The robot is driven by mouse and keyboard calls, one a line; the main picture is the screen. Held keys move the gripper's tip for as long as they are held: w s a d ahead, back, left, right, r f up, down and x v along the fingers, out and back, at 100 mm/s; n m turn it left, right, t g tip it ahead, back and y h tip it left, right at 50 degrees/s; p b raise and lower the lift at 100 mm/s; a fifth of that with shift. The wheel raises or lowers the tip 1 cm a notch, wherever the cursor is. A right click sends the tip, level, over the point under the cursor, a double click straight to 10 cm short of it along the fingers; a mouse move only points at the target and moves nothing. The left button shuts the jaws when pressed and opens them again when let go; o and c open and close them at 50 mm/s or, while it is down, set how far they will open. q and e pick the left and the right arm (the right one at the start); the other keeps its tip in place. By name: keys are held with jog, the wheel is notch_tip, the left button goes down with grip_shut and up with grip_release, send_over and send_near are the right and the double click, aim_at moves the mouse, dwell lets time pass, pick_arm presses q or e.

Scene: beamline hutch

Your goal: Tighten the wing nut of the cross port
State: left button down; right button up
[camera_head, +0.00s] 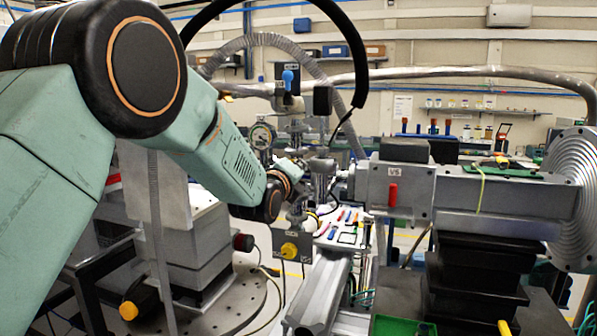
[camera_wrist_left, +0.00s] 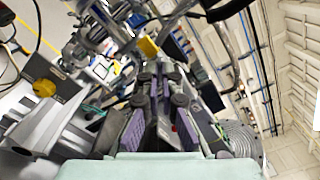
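A metal vacuum cross assembly (camera_head: 297,128) with a blue-handled valve (camera_head: 287,76) and a round gauge (camera_head: 261,136) stands in the middle of the head view. I cannot pick out the wing nut for certain; the cross port area is small and partly hidden by my left wrist. My left gripper (camera_head: 318,168) is at the assembly, just left of the grey VS box. In the left wrist view its purple-padded fingers (camera_wrist_left: 160,88) point ahead with their tips close together. Whether anything is between them is unclear. My right gripper is not in view.
The grey VS box (camera_head: 390,187) with a red handle stands to the right. A yellow knob (camera_head: 290,250) on a grey box is below my wrist. A ribbed hose (camera_head: 262,41) and a black cable arch overhead. A table with coloured tools (camera_head: 350,222) lies behind.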

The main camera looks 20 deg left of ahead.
pick_arm(q)
jog(key=c, duration=2)
grip_release()
jog(key=shift+f, duration=0.4)
jog(key=shift+c, duration=0.2)
jog(key=shift+o, duration=0.8)
jog(key=shift+s, duration=0.15)
jog(key=shift+o, duration=0.2)
jog(key=shift+s+r, duration=0.1)
jog(key=shift+r, duration=0.2)
jog(key=s, duration=1.2)
jog(key=shift+a, duration=0.2)
jog(key=shift+w, duration=0.1)
